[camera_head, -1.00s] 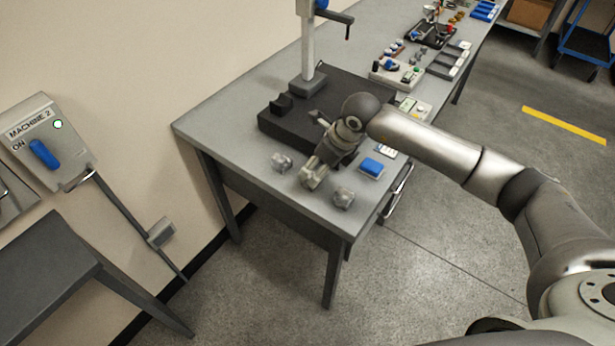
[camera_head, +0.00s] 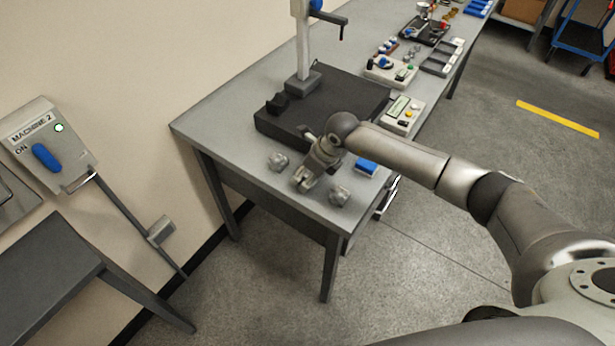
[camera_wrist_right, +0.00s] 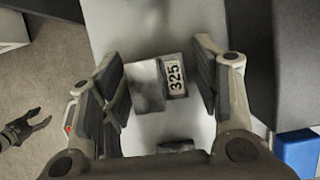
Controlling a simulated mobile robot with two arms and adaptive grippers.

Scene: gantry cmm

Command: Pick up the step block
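The step block (camera_wrist_right: 145,85) is a small grey metal block with a white "325" plate in the right wrist view. It lies on the grey bench between the parted fingers of my right gripper (camera_wrist_right: 160,90). The left finger is close to its side; I cannot tell whether it touches. A gap shows at the right finger. In the head view my right gripper (camera_head: 303,180) is low over the bench's near end and hides the block there. A dark gripper, apparently my left (camera_wrist_right: 28,128), shows at the left of the wrist view over the floor, fingers apart.
Small grey blocks (camera_head: 278,161) (camera_head: 339,195) stand on either side of the right gripper. A blue block (camera_head: 366,166) lies to its right. A black plate (camera_head: 345,95) with a column (camera_head: 303,45) is behind. The bench edge (camera_head: 290,208) is close in front.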

